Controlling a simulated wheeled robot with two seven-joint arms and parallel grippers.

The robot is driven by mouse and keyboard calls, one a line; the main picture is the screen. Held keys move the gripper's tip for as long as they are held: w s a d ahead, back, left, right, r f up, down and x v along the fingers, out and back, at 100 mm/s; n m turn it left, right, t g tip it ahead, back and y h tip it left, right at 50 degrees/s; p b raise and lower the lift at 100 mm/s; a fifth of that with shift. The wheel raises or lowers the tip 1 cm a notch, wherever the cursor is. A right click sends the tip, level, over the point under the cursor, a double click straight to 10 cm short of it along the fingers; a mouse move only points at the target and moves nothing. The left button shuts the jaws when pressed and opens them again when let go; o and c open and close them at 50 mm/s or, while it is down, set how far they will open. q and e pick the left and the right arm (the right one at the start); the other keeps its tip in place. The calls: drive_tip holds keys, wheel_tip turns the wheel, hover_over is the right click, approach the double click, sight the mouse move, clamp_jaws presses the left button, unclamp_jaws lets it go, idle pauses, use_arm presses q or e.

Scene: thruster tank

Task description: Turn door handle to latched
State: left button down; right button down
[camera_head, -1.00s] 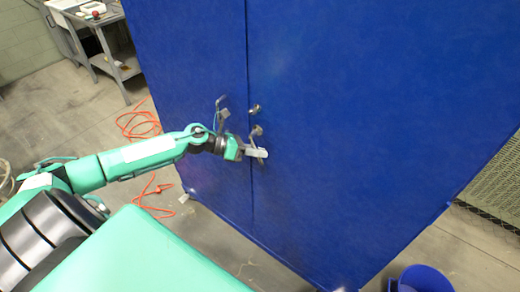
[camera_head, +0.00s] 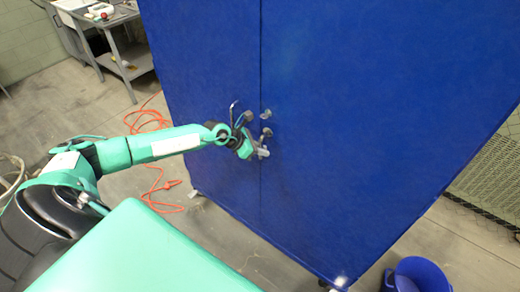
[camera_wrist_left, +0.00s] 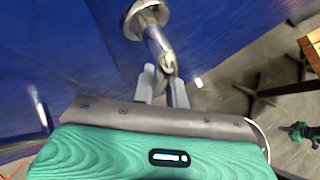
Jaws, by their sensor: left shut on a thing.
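The blue cabinet door (camera_head: 360,130) fills the middle of the head view, with a seam along its left side. The metal door handle (camera_head: 267,132) sits just right of that seam. My left gripper (camera_head: 262,152) is at the handle, just below its pivot, and is shut on it. In the left wrist view, the handle (camera_wrist_left: 156,42) runs from a round base down to between my gripper's fingers (camera_wrist_left: 163,86). The fingers partly hide its end. My right gripper is not in view.
A round metal lock (camera_head: 265,114) sits above the handle. A blue bin (camera_head: 420,275) stands on the floor at lower right. An orange cable (camera_head: 160,185) lies on the floor left of the cabinet. A grey metal table (camera_head: 115,50) stands at upper left.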

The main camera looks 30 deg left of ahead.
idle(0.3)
use_arm(q)
drive_tip(key=c, duration=1.7)
unclamp_jaws()
drive_tip(key=shift+a, duration=0.1)
drive_tip(key=b+v, duration=0.5)
drive_tip(key=v, duration=0.8)
drive_tip(key=shift+r, duration=0.3)
drive_tip(key=shift+s+a, duration=0.1)
drive_tip(key=shift+s, duration=0.05)
